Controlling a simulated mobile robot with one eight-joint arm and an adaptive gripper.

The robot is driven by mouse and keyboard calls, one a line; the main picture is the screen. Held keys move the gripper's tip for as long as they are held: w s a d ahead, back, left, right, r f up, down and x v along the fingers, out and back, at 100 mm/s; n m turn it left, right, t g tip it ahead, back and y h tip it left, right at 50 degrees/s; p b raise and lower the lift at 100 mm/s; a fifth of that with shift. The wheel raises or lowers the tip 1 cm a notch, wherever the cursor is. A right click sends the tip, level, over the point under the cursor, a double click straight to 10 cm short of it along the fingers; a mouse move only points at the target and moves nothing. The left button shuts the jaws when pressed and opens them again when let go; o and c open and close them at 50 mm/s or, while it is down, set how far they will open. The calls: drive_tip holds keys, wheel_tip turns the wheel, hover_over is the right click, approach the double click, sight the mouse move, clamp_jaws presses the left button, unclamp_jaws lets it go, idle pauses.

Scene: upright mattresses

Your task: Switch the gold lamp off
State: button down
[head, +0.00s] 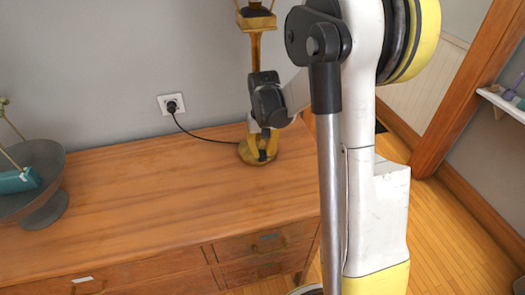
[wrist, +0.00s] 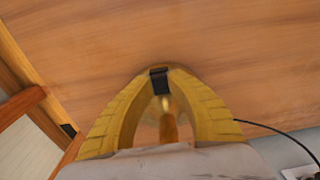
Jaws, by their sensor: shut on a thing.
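The gold lamp (head: 256,45) stands upright near the back right of the wooden dresser top, its upper part cut off by the top of the head view. Its round base (head: 246,155) rests on the wood. My gripper (head: 263,150) reaches down in front of the lamp, with its fingers at the base. In the wrist view, the two yellow fingers of my gripper (wrist: 160,78) come together at a small black piece. A gold part of the lamp (wrist: 168,125) shows between them. The switch is not clearly seen. I cannot tell whether the lamp is lit.
The dresser (head: 150,195) has a clear middle. A grey bowl (head: 45,210) with a teal object (head: 18,181) stands at its left. A black cord (head: 195,134) runs from the wall socket (head: 171,104) to the lamp. A small shelf (head: 500,103) is at the right.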

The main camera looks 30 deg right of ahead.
sight(263, 156)
drive_tip(key=c, duration=1.2)
unclamp_jaws()
drive_tip(key=r, duration=1.2)
drive_tip(key=shift+s+a, duration=0.1)
drive_tip(key=shift+s, duration=0.3)
